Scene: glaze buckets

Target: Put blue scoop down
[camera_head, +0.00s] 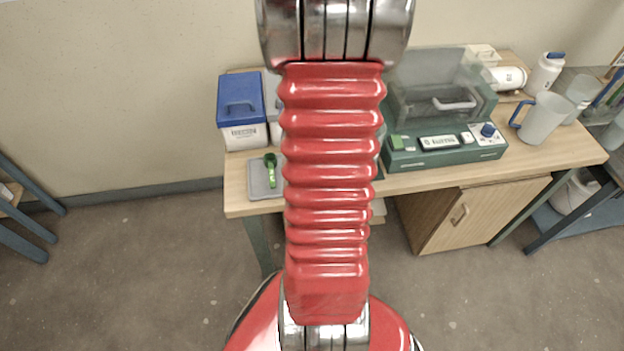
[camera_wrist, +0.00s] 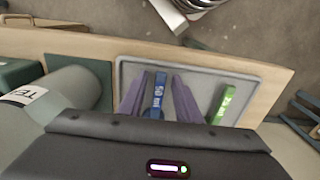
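The blue scoop (camera_wrist: 158,92), marked 50 ml on its handle, shows in the wrist view over the grey tray (camera_wrist: 262,80). It appears to lie in the tray, though its lower end is hidden behind my gripper's body. My gripper (camera_wrist: 160,80) has its two purple fingers on either side of the blue handle, with a narrow gap showing on each side. It looks open and not clamped on the handle. In the head view the tray (camera_head: 258,188) shows only at its left part. My red arm hides the gripper and the blue scoop there.
A green scoop (camera_wrist: 222,104) lies in the tray to the right; it also shows in the head view (camera_head: 271,172). A blue-lidded box (camera_head: 241,112) stands behind the tray. A green machine (camera_head: 440,150) and a pitcher (camera_head: 545,118) stand to the right on the bench.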

